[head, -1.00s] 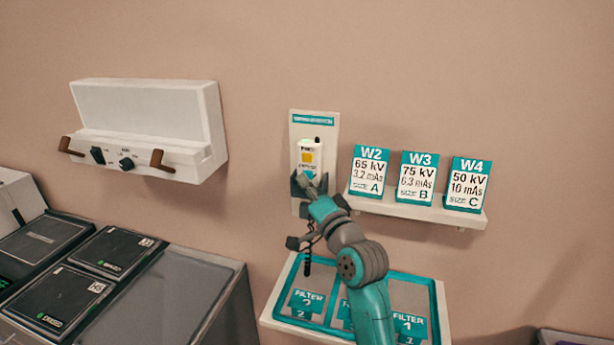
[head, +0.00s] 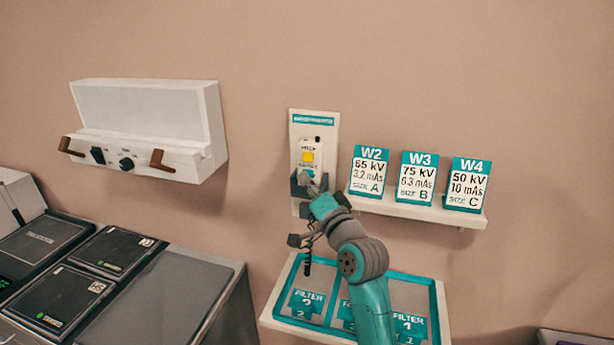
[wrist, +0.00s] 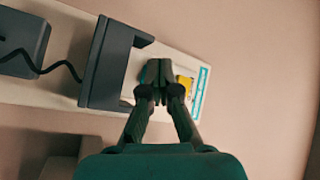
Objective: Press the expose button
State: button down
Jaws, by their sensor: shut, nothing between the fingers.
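A white control unit (head: 312,148) with a yellow patch (head: 308,157) is on a pale wall panel (head: 324,122) with a teal header. A small label sits below the patch; its text is too blurred to read surely. The yellow patch also shows in the wrist view (wrist: 185,85), just right of the fingertips. My gripper (head: 311,182) is shut and empty, its tips at the lower part of the unit. It also shows in the wrist view (wrist: 154,74). The fingers hide what is under them, and I cannot tell whether they touch it.
A dark bracket (wrist: 105,65) stands beside my fingers in the wrist view, with a cable (wrist: 62,68) left of it. A shelf (head: 420,211) with several setting cards is close on the right. A filter tray (head: 265,318) is below. A white wall box (head: 150,115) hangs left.

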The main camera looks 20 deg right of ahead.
jog(key=shift+s+a, duration=0.55)
jog(key=shift+s, duration=0.2)
jog(key=s+a, duration=0.1)
jog(key=s, duration=0.1)
jog(key=s+a, duration=0.2)
dwell(0.7)
dwell(1.3)
